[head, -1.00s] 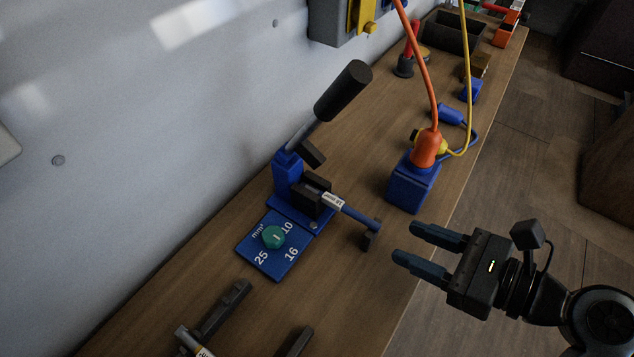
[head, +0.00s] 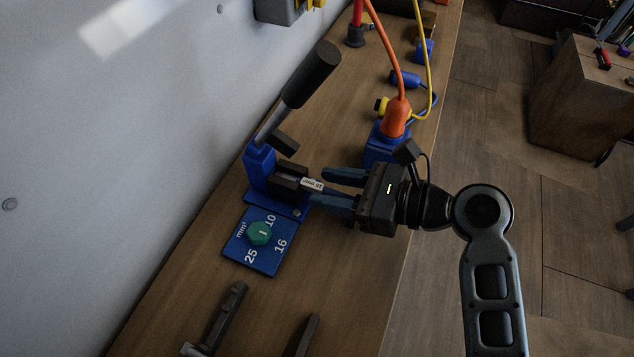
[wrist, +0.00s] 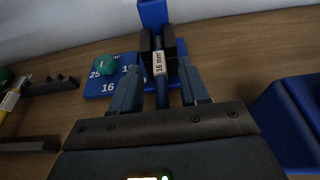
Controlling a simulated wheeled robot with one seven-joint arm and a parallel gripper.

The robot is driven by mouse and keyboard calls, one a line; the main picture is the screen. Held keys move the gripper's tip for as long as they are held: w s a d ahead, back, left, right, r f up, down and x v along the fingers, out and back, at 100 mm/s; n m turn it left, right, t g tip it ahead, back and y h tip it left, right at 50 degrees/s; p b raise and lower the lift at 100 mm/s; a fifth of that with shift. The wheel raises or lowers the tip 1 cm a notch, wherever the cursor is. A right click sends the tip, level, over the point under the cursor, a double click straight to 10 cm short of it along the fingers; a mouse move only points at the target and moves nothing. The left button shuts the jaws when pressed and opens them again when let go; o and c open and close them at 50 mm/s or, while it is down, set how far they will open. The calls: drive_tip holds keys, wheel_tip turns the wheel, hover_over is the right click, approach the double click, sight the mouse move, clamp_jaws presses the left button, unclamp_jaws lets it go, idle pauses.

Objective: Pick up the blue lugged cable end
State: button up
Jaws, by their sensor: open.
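The blue cable end is a thin blue rod with a white label (head: 312,184) reading 16 mm² in the wrist view (wrist: 159,63). Its far end sits in the dark jaws (head: 287,183) of a blue hand press (head: 258,165); the lug itself is hidden there. My gripper (head: 320,187) is open, with one finger on each side of the cable. In the wrist view the blue cable (wrist: 162,96) runs between the fingers with gaps visible on both sides. I cannot tell exactly how the finger height compares with the cable.
A blue dial plate (head: 261,258) with a green knob (head: 259,233) lies in front of the press. The press's black lever (head: 312,74) stands tilted up. A blue box (head: 379,147) with an orange plug (head: 396,118) stands close behind my gripper. Dark brackets (head: 222,317) lie nearer.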

sight(331, 190)
drive_tip(key=shift+a+f, duration=0.1)
drive_tip(key=shift+a, duration=0.1)
drive_tip(key=shift+c, duration=0.4)
clamp_jaws()
drive_tip(key=shift+r, duration=0.6)
wheel_tip(331, 190, up, 2)
drive_tip(key=shift+r, duration=0.2)
drive_tip(key=s+d, duration=0.3)
drive_tip(key=d, duration=0.5)
drive_tip(key=s+d+b, duration=0.1)
drive_tip(key=s+d, duration=0.2)
drive_tip(key=d, duration=0.6)
